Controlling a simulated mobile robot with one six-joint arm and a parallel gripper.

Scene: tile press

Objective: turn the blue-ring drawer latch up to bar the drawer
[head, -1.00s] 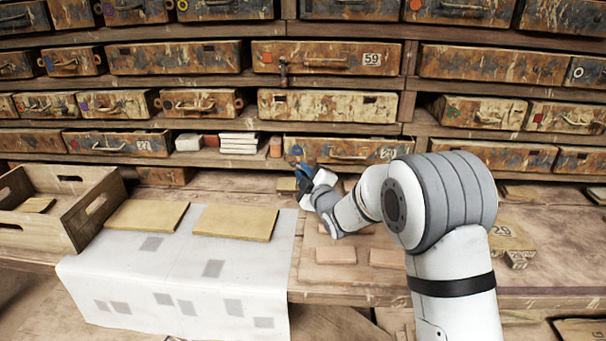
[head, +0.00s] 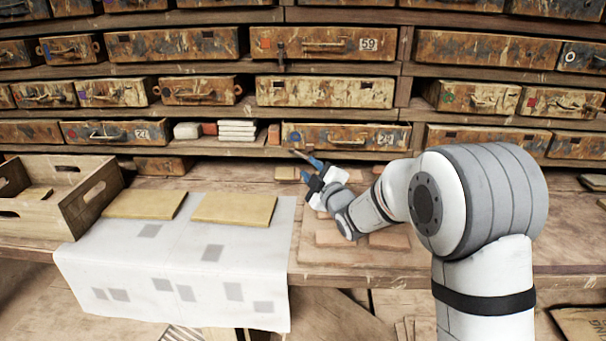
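The drawer with a blue ring mark (head: 295,138) is in the lower shelf row, right of centre in the head view. Its rusty front (head: 375,136) has a handle in the middle and looks closed. A thin, tilted, brownish piece (head: 300,154) shows just below the ring, at my fingertips. It may be the latch, but it is too small to be sure. My gripper (head: 314,163), with blue fingertips, is just in front of the drawer's lower left part. I cannot tell whether the fingers touch the piece or how far apart they are.
A shelf board (head: 230,149) runs under the drawer row, with white blocks (head: 238,131) and a reddish block (head: 274,134) left of the drawer. Flat tiles (head: 389,240) lie on the bench below my arm. A wooden crate (head: 75,215) and two tan boards (head: 235,209) are at left.

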